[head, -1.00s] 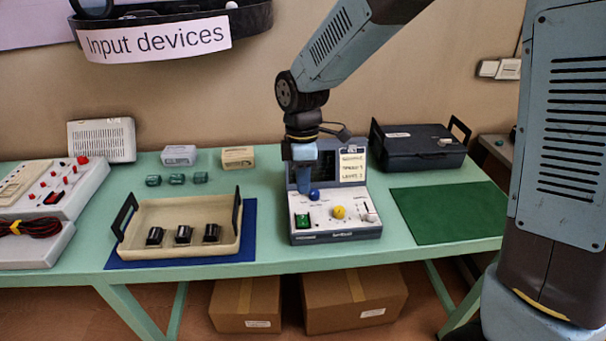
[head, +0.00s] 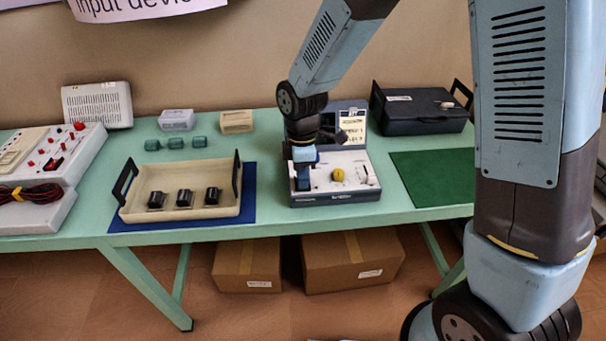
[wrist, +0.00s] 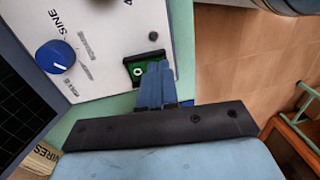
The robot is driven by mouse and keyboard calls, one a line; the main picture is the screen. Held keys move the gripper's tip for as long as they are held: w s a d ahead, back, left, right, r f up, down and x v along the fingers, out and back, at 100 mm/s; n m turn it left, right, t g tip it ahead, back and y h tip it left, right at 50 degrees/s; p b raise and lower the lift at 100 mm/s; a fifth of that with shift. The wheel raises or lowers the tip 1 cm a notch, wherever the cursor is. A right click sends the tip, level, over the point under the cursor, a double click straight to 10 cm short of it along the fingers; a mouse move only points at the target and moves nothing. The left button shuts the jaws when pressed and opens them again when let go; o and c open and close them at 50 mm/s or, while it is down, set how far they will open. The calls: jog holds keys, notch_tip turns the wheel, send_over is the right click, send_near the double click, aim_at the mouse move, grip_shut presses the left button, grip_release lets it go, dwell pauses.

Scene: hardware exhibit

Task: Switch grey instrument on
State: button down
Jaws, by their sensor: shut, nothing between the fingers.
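The grey instrument (head: 335,196) stands on the table, with a yellow knob (head: 338,174) and a slider at the right of its panel. In the wrist view its panel shows a blue knob (wrist: 55,57) marked SINE and a green rocker switch (wrist: 138,71) in a black frame, with a white O mark visible. My gripper (wrist: 157,68) is shut and empty, pointing down with its fingertips at the switch and covering part of it. I cannot tell whether they touch or press it. In the head view my gripper (head: 302,186) hides the switch and the blue knob.
A cream tray (head: 140,212) with black parts lies left on a blue mat. A dark case (head: 415,122) and a bare green mat (head: 432,175) are to the right. A red-buttoned device (head: 70,150) stands far left. Cardboard boxes are under the table.

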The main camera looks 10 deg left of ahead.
jog(key=shift+f, duration=0.1)
dwell(0.4)
jog(key=shift+w+a+r, duration=0.15)
jog(key=shift+w+r, duration=0.1)
jog(key=shift+w, duration=0.45)
notch_tip(320, 180, up, 14)
jog(key=s, duration=0.1)
jog(key=shift+s+d, duration=0.2)
jog(key=shift+s, duration=0.1)
jog(key=shift+f, duration=0.1)
dwell(0.4)
